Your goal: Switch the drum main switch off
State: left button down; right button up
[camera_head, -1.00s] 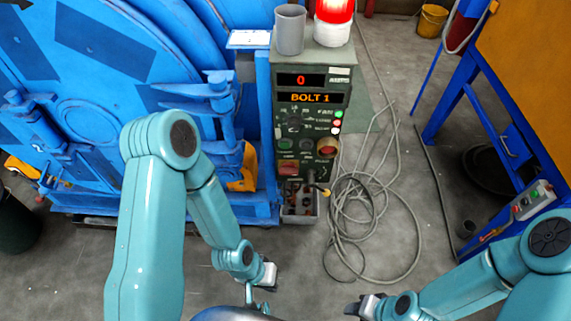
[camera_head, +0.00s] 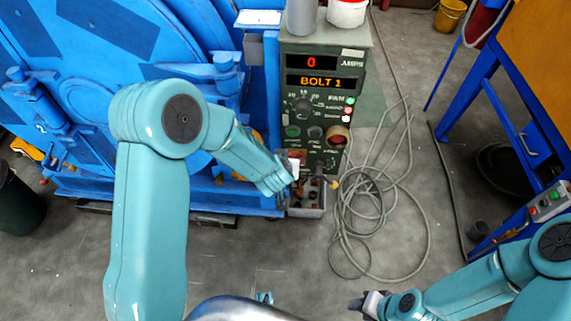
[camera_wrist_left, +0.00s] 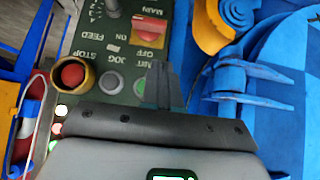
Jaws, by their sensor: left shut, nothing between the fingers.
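The grey-green drum control panel (camera_head: 318,105) stands at centre, its displays reading "0" and "BOLT 1". The main switch (camera_wrist_left: 150,28) is a red switch with "MAIN", "ON" and "OFF" lettering beside it in the left wrist view. In the head view its red part (camera_head: 297,155) shows low on the panel, partly covered by my left gripper (camera_head: 294,168). In the left wrist view my left gripper (camera_wrist_left: 162,82) has its fingers shut and empty, pointing towards the switch; I cannot tell whether they touch it. My right gripper (camera_head: 362,304) hangs low at the right, its fingers unclear.
The blue drum (camera_head: 90,90) stands left of the panel. Coiled cable (camera_head: 368,205) lies on the floor to its right. A blue frame (camera_head: 475,90) stands further right.

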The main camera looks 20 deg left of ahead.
pick_arm(q)
jog(key=shift+w+a+r, duration=0.3)
jog(key=shift+w+r, duration=0.35)
jog(key=shift+r, duration=0.05)
jog(key=s+f+b+x, duration=0.1)
jog(key=s+x, duration=0.1)
jog(key=x, duration=1.1)
jog(key=shift+f+b, duration=0.35)
